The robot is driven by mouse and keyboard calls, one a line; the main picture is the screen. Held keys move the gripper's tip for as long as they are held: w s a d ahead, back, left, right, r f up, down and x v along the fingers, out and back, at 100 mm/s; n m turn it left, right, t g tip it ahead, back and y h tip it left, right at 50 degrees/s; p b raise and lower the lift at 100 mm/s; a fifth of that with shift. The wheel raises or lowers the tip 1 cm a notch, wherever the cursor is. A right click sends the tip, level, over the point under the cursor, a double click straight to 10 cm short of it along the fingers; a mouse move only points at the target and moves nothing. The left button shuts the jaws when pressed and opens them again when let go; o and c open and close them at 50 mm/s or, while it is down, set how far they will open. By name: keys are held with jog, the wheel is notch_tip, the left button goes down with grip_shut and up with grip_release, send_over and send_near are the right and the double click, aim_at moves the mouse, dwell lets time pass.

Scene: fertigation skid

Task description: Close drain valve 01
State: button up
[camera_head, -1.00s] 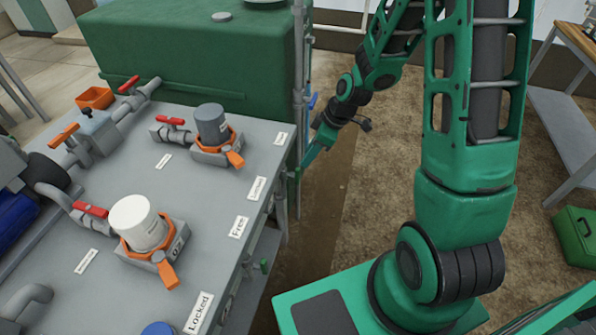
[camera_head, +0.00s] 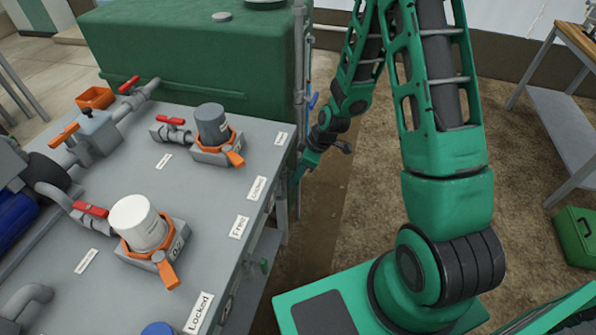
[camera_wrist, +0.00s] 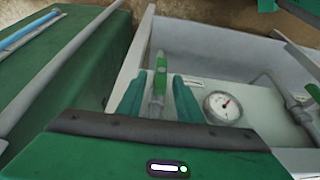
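A green valve handle (camera_wrist: 161,78) on a thin grey pipe shows in the wrist view, in line with the gap between my fingers. I cannot read a number on it, and cannot tell whether it is between the fingertips or just beyond them. My gripper (camera_wrist: 157,88) is open, with one green finger on each side of the handle. In the head view my gripper (camera_head: 297,178) is low at the right edge of the skid, its fingertips partly hidden. Another small green handle (camera_head: 264,266) shows under the skid's front edge.
A round gauge (camera_wrist: 222,107) sits right of my fingers. A green tank (camera_head: 190,55) stands behind the grey skid top (camera_head: 205,185), which bears a white canister (camera_head: 138,222) and a grey canister (camera_head: 211,124). Open floor lies to the right, before a bench (camera_head: 560,125).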

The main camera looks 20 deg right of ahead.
jog(key=shift+c, duration=0.4)
grip_shut()
jog(key=shift+d, duration=0.2)
jog(key=shift+a, duration=0.1)
jog(key=shift+g, duration=0.3)
jog(key=shift+w+d+f+m+g+y, duration=0.25)
jog(key=shift+w+f+m+g+y, duration=0.35)
jog(key=shift+g+y, duration=1.3)
jog(key=shift+w+d+f+m+g+y, duration=0.15)
jog(key=shift+d+f+m+g+y, duration=0.2)
jog(key=shift+m+g+y, duration=1.1)
jog(key=shift+w+d+f+m+g+y, duration=0.25)
jog(key=shift+w+f+g+y, duration=0.2)
jog(key=shift+g+y, duration=1.9)
jog(key=shift+s+f+y, duration=0.1)
jog(key=shift+y, duration=0.2)
